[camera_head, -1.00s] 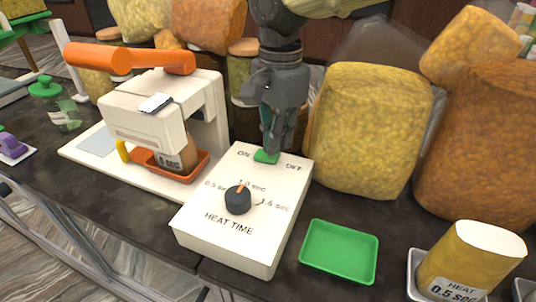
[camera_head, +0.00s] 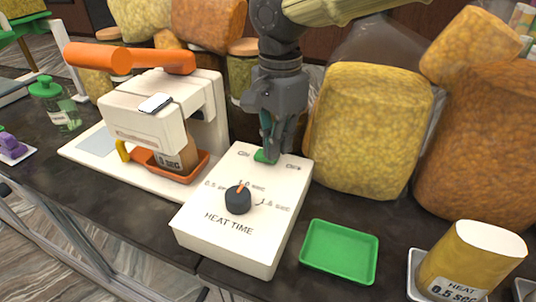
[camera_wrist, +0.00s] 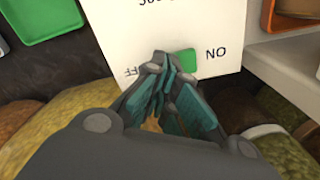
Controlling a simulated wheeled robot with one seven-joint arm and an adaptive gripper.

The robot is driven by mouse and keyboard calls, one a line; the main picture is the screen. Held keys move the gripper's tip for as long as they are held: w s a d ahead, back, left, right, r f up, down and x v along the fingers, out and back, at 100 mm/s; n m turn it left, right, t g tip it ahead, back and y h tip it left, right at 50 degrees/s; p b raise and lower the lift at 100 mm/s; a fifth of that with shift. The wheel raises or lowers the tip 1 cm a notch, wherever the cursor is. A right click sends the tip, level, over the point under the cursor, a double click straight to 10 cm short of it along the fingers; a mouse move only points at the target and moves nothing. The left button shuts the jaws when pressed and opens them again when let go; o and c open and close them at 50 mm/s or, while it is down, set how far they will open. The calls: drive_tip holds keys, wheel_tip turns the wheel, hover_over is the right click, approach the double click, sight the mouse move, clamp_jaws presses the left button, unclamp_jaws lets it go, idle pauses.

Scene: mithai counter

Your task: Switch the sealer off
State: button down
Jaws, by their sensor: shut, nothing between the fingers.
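The sealer's white control box (camera_head: 217,245) stands on the dark counter, with a black heat-time knob (camera_head: 238,200) whose orange pointer is near 1.0 sec. At its back edge a green switch (camera_head: 262,157) sits between the ON and OFF labels. It also shows in the wrist view (camera_wrist: 183,60), nearer the ON side. My gripper (camera_head: 269,152) is shut, pointing down at the OFF side of the switch. In the wrist view its fingertips (camera_wrist: 160,62) are at the switch's edge and cover part of the OFF label. I cannot tell whether they touch it.
The white sealer press (camera_head: 140,120) with an orange handle (camera_head: 98,58) stands left, a small bag in its orange tray. A large yellow bag (camera_head: 365,130) is close right of my gripper. An empty green tray (camera_head: 340,251) lies in front right.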

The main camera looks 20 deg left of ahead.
drive_tip(key=shift+f, duration=0.35)
idle(0.3)
wheel_tip(320, 180, up, 7)
drive_tip(key=p, duration=0.8)
drive_tip(key=shift+p, duration=0.4)
drive_tip(key=shift+d, duration=0.1)
idle(0.6)
